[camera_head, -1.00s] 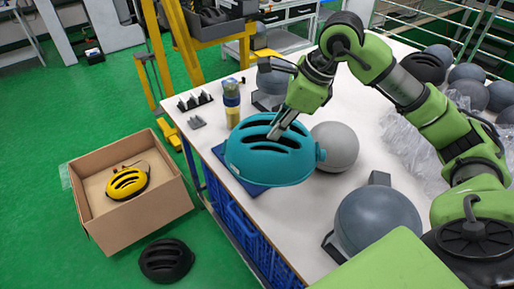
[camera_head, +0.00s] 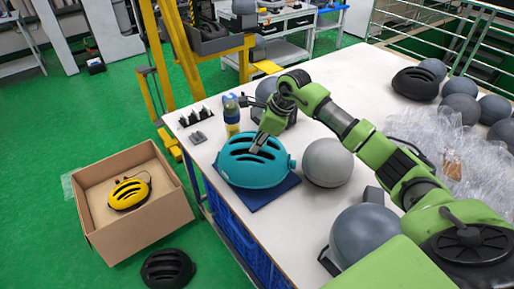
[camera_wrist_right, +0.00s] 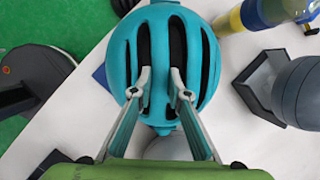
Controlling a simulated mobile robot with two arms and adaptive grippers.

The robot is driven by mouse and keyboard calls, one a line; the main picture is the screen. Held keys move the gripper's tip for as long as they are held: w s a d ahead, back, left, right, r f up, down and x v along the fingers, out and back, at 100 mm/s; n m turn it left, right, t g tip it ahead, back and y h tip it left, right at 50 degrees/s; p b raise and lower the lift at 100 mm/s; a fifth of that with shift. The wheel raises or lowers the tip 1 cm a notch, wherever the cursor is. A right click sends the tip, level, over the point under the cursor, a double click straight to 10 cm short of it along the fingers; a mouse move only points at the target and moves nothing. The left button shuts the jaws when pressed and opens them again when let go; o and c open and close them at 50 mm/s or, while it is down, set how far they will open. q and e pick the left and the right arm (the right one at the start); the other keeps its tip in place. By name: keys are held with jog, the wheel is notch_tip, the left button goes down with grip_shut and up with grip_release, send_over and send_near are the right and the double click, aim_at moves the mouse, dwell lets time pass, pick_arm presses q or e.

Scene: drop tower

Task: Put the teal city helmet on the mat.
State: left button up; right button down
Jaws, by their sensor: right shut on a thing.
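The teal city helmet (camera_head: 246,170) is on or just over the dark blue mat (camera_head: 278,192) at the table's left edge. The mat shows at the helmet's right and front; the rest is hidden under it. I cannot tell whether the helmet fully rests. My right gripper (camera_head: 258,146) reaches down to the helmet's top, shut on the rib between its vents. In the right wrist view the fingers (camera_wrist_right: 164,84) sit in two vents of the helmet (camera_wrist_right: 124,58), either side of the rib. My left gripper is not in view.
A light grey ball (camera_head: 327,162) stands right of the helmet, with a darker grey ball (camera_head: 364,236) nearer. A yellow-blue bottle (camera_head: 232,116) stands behind. A carton (camera_head: 150,226) with a yellow helmet (camera_head: 129,194) and a black helmet (camera_head: 168,268) are on the floor.

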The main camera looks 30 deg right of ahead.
notch_tip(320, 180, down, 2)
jog(key=shift+f+p, duration=0.1)
jog(key=shift+p, duration=0.5)
jog(key=shift+f, duration=0.2)
jog(key=c, duration=1.9)
grip_release()
jog(key=b+v, duration=0.2)
jog(key=v, duration=1)
jog(key=shift+s+b, duration=0.1)
jog(key=shift+b, duration=0.3)
jog(key=shift+a, duration=0.1)
